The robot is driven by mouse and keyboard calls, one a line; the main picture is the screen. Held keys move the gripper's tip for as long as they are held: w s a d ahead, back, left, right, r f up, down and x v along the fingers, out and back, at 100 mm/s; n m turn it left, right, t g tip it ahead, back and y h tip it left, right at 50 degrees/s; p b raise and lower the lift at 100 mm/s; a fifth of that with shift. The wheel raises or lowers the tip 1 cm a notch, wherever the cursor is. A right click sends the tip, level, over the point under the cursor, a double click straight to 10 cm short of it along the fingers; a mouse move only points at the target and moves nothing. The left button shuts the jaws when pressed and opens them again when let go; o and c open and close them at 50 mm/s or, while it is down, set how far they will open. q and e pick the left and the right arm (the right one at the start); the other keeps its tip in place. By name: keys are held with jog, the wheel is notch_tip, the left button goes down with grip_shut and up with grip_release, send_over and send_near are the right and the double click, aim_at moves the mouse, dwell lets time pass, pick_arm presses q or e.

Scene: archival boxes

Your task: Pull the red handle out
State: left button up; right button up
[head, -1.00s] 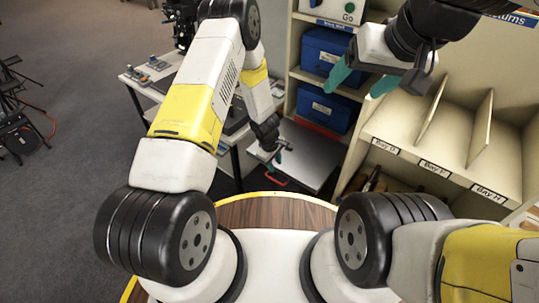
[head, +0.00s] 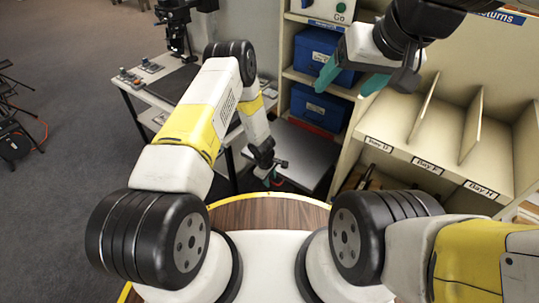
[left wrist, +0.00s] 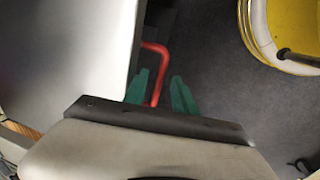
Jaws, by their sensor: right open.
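The red handle (left wrist: 157,72) is a thin bent bar at the edge of a light grey panel (left wrist: 60,60). In the left wrist view it passes between the two green fingers of my left gripper (left wrist: 160,80), which is open with a gap on both sides of the bar. In the head view my left gripper (head: 271,178) hides most of the handle, and only a little red (head: 279,183) shows beside it. The grey panel (head: 308,155) lies low below the shelf. My right gripper (head: 344,88) is open and empty, raised before the shelves.
Blue boxes (head: 321,108) stand on the shelves behind. Bay compartments with dividers (head: 473,128) are at the right. A side table with devices (head: 143,72) stands at the left. Round wooden top (head: 265,213) with yellow rim lies in front.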

pick_arm(q)
grip_shut()
dwell(1.3)
